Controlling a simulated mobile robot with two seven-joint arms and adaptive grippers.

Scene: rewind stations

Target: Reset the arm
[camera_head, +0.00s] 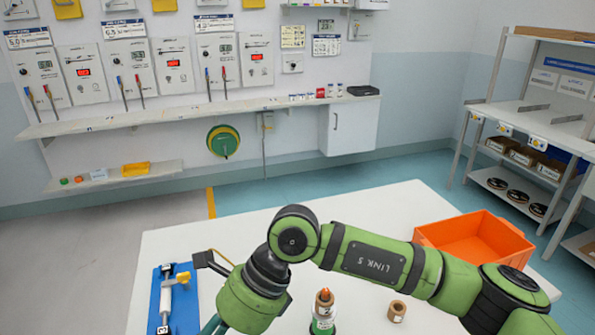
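A green jointed arm marked "LINK 5" comes in from the right and reaches across the white table (400,205). I take it to be my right arm. It bends at a dark joint and runs down to the lower left, where its end leaves the bottom of the picture. The fingertips of my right gripper do not show clearly, so I cannot tell its opening or whether it holds anything. My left gripper is not in view.
A blue board (184,306) with a white and yellow fixture lies left. An orange bin (474,240) stands right, behind the arm. A bottle (323,318) and a brown spool (397,311) stand in front. A shelf rack (545,110) stands far right.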

